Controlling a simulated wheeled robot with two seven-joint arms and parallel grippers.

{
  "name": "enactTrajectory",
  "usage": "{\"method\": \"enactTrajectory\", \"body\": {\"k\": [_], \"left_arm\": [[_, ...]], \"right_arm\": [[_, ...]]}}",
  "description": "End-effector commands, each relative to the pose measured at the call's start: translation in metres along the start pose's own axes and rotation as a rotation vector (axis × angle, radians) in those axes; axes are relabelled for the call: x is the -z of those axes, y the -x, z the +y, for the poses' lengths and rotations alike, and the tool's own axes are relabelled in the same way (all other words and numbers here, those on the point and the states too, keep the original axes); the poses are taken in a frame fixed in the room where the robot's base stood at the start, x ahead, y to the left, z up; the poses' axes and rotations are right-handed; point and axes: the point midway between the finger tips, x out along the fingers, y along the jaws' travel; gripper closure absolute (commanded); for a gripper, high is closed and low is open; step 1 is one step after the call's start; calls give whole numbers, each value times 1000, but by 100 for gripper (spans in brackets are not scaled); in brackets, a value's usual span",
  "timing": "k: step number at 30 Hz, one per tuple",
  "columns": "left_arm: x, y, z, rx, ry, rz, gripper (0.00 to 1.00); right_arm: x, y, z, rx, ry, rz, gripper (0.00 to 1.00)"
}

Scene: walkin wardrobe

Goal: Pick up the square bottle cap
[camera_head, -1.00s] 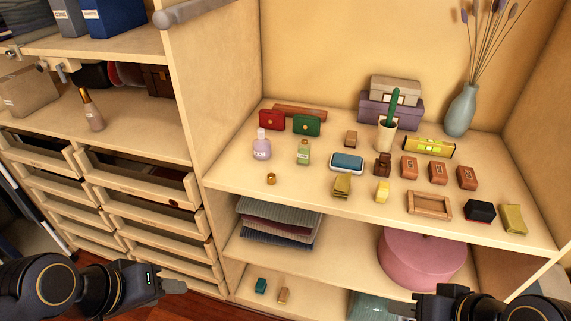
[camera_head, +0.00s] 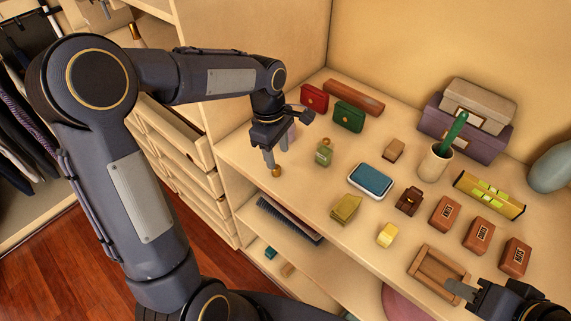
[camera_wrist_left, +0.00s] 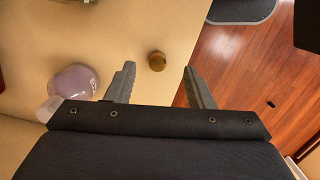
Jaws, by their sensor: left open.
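A small gold-brown cap (camera_head: 276,171) lies on the shelf near its front edge. It also shows in the left wrist view (camera_wrist_left: 156,61), where its outline looks round rather than square. My left gripper (camera_head: 273,163) is open and empty, pointing down over the cap. In the left wrist view, the cap appears between the open fingertips (camera_wrist_left: 159,69), close to the left finger. Height above the cap is hard to tell. A greenish bottle (camera_head: 324,156) stands to the right of the left gripper. My right gripper (camera_head: 462,291) is partly visible at the lower right; its opening is unclear.
A lilac bottle (camera_wrist_left: 75,82) stands beside the left finger, mostly hidden behind the gripper in the head view. Red (camera_head: 315,97) and green (camera_head: 348,116) boxes stand behind. A blue-topped tin (camera_head: 371,180) and several small blocks fill the shelf to the right.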

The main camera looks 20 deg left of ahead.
Motion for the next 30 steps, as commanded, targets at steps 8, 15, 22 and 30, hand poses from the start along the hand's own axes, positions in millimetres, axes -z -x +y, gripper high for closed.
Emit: {"method": "enactTrajectory", "body": {"k": [8, 15, 22, 30], "left_arm": [[11, -33, 2, 5, -1, -2, 52], [14, -62, 3, 2, -3, -1, 52], [14, -64, 4, -1, -3, 0, 52], [14, -64, 4, -1, -3, -1, 85]], "right_arm": [[4, 8, -4, 0, 0, 0, 64], [6, 11, -5, 0, 0, 0, 64], [5, 11, -5, 0, 0, 0, 64], [5, 10, -5, 0, 0, 0, 64]]}}
